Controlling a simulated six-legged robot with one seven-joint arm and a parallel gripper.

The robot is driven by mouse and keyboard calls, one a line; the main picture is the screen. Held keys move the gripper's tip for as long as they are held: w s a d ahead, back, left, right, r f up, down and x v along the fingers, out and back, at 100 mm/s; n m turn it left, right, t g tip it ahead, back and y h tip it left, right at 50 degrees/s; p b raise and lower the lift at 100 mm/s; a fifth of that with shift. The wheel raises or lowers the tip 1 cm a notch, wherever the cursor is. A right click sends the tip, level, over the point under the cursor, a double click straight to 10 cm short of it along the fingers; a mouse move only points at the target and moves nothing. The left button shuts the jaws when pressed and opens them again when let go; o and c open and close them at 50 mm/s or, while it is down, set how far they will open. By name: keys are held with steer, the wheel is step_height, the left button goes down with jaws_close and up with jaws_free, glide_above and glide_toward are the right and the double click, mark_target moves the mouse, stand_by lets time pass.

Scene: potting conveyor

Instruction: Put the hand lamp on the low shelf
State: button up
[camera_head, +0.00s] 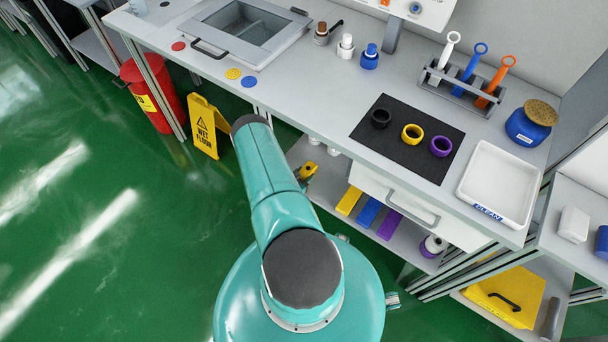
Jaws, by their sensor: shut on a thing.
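A small yellow thing with dark parts, which looks like the hand lamp (308,170), shows just right of my teal upper arm, at the left end of the low shelf (329,180) under the bench. My gripper (302,184) is mostly hidden behind my arm there; only a small dark part shows beside the yellow thing, and it is shut on it. I cannot tell whether the lamp touches the shelf or hangs above it. The low shelf also holds yellow, blue and purple blocks (368,213) to the right.
The bench top (300,85) above carries a black mat (377,152) with rings, a white tray (499,184), a tool rack (466,88) and bottles. A drawer (415,205) hangs over the shelf's right part. A wet floor sign (204,125) and red bin (152,95) stand left.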

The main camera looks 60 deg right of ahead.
steer(key=o, duration=1)
steer(key=shift+f, duration=0.1)
steer(key=shift+o, duration=0.2)
steer(key=v, duration=1.2)
